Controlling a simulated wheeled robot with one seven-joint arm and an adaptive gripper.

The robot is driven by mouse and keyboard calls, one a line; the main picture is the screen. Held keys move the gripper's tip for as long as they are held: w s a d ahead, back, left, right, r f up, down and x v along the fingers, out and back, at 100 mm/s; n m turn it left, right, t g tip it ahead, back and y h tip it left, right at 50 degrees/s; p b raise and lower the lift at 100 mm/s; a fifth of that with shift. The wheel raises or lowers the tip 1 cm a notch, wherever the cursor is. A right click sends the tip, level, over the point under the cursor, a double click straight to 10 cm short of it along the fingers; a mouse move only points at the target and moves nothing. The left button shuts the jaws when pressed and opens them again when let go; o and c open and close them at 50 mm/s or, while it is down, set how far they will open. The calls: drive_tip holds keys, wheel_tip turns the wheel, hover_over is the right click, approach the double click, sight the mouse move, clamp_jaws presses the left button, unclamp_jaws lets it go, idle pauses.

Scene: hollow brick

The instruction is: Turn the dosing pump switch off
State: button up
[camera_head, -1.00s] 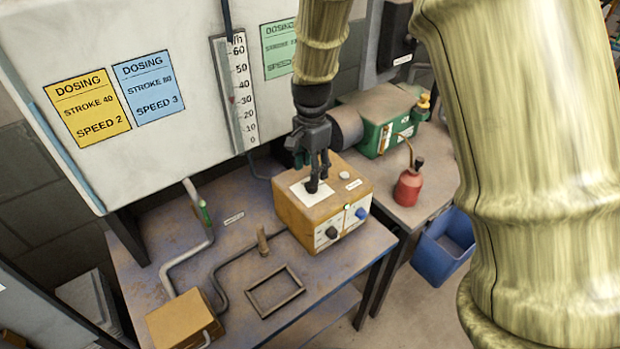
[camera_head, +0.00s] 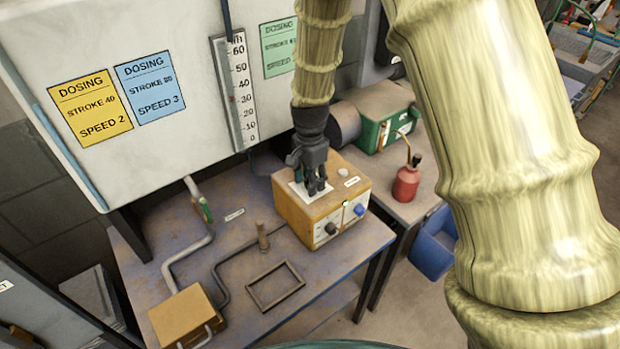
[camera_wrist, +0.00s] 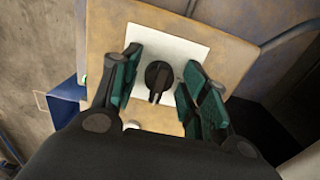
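The dosing pump (camera_head: 300,217) is an orange-tan box on the rusty bench, with a pale front panel carrying a dark knob and a blue knob. On its top is a white plate (camera_wrist: 185,48) with a black rotary switch (camera_wrist: 159,78). In the wrist view the switch sits between my gripper's fingers (camera_wrist: 153,86), with a gap on both sides. In the head view my gripper (camera_head: 316,187) is over the white plate and hides the switch. The gripper is open, its dark fingers with green pads pointing down.
A green machine (camera_head: 384,117) and a red oil can (camera_head: 406,184) stand on the bench to the right. A wooden peg (camera_head: 263,238), a dark empty frame (camera_head: 275,287) and a tan box (camera_head: 187,317) lie in front and left. A blue bin (camera_head: 433,245) is at the right.

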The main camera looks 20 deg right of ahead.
drive_tip(key=c, duration=0.7)
drive_tip(key=shift+o, duration=0.2)
drive_tip(key=shift+n, duration=0.4)
drive_tip(key=n, duration=0.2)
drive_tip(key=shift+n+p, duration=0.3)
drive_tip(key=shift+n, duration=0.1)
drive_tip(key=n, duration=0.3)
drive_tip(key=shift+s+d+n, duration=0.1)
drive_tip(key=shift+n, duration=0.2)
drive_tip(key=n, duration=0.5)
drive_tip(key=shift+p, duration=0.4)
drive_tip(key=n, duration=0.5)
drive_tip(key=shift+d+n, duration=0.15)
drive_tip(key=shift+n, duration=0.25)
